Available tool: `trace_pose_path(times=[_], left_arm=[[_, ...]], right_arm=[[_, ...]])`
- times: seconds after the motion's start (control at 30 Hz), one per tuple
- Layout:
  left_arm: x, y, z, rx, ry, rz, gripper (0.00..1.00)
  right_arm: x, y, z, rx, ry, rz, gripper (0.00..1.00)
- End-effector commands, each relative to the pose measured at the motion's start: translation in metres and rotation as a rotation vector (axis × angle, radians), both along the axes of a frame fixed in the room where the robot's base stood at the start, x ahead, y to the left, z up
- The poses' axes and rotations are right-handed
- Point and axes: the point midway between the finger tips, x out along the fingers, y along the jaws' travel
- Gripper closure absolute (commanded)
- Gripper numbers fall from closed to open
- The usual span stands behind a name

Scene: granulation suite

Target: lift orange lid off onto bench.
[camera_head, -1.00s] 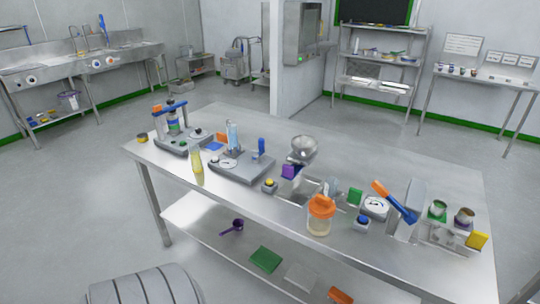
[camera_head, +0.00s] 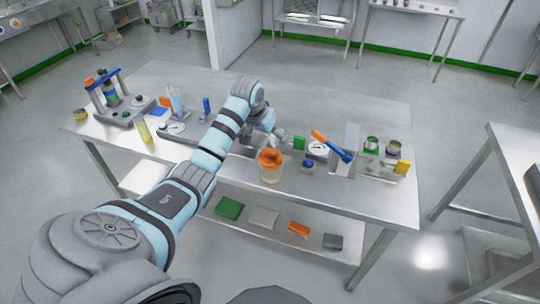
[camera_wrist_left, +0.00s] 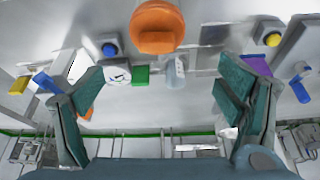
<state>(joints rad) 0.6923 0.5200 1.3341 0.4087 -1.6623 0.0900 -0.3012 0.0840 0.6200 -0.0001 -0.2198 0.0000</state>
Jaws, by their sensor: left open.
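The orange lid (camera_head: 270,158) sits on a clear jar (camera_head: 271,174) with pale contents near the front edge of the steel bench (camera_head: 300,100). My left gripper (camera_head: 272,136) is just behind the lid, partly hidden by my own wrist. Its green-padded fingers (camera_wrist_left: 160,100) are spread wide and empty, and the lid is apart from them. My right gripper is in neither view.
A yellow cylinder (camera_head: 144,132) and a blue-topped stand (camera_head: 107,90) are at the left. The bench's back strip is clear.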

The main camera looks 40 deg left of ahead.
Motion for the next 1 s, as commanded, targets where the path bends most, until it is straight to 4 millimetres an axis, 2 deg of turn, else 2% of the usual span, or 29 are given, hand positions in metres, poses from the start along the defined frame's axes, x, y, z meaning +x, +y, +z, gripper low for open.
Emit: trace_pose_path(times=[0.03,0.27,0.4,0.5,0.67,0.7,0.77,0.97,1.0], left_arm=[[0.004,0.000,-0.014,-0.003,0.003,0.000,0.14],[0.016,0.002,-0.046,-0.001,0.002,0.000,0.14],[0.024,0.001,-0.074,-0.002,0.002,0.001,0.14],[0.028,0.003,-0.084,0.001,0.001,-0.001,0.14],[0.029,0.003,-0.083,0.002,-0.001,-0.001,0.14],[0.029,0.003,-0.083,0.002,-0.001,-0.001,0.15],[0.029,0.003,-0.083,0.002,-0.001,-0.001,0.25],[0.029,0.003,-0.083,0.001,0.000,-0.001,0.57],[0.029,0.003,-0.083,0.001,0.000,-0.001,0.58]], right_arm=[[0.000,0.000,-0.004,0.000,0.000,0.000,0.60],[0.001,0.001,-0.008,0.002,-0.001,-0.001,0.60],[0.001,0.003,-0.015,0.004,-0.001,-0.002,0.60],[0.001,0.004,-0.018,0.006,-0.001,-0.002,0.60],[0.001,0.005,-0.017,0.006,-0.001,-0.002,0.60],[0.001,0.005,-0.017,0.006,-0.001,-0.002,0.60],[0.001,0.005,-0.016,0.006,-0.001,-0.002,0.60],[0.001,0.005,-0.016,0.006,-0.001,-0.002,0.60],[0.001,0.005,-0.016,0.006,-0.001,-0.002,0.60]])
